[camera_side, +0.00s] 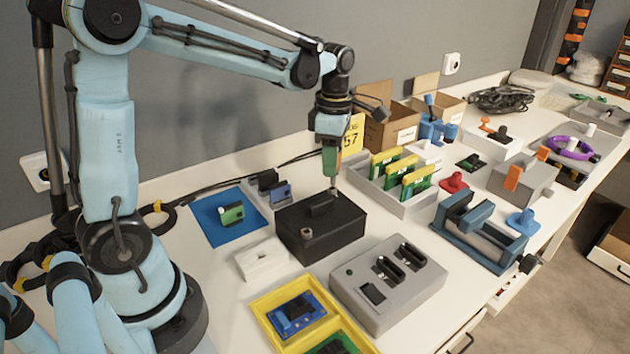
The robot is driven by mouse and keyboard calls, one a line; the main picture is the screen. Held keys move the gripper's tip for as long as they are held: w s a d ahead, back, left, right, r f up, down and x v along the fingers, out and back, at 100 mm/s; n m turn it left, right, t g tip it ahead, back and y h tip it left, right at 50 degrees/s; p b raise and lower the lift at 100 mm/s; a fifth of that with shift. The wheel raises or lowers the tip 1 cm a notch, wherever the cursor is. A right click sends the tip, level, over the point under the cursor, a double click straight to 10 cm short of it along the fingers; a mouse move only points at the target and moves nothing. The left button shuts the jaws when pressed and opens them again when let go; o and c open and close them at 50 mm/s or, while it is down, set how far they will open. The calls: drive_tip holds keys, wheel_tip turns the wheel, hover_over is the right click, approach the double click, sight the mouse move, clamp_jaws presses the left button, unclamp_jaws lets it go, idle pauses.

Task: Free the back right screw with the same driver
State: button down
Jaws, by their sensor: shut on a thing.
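My gripper (331,138) is shut on a driver (332,160) with a green and orange handle. The driver is upright, and its thin shaft points down at the back right corner of the black box (322,236). The tip is at or just above the lid there; I cannot tell if it touches. The back right screw is too small to make out under the tip. The black box has a raised block on its lid and a small round brownish fitting (306,232) at its front left.
A grey tray (415,208) with green and yellow cards stands right of the box. A grey socketed unit (388,285) and a yellow tray (264,301) are in front. A white block (262,259) and blue mat (213,231) lie left. Cartons (390,130) stand behind.

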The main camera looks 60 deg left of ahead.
drive_tip(key=shift+r, duration=1.6)
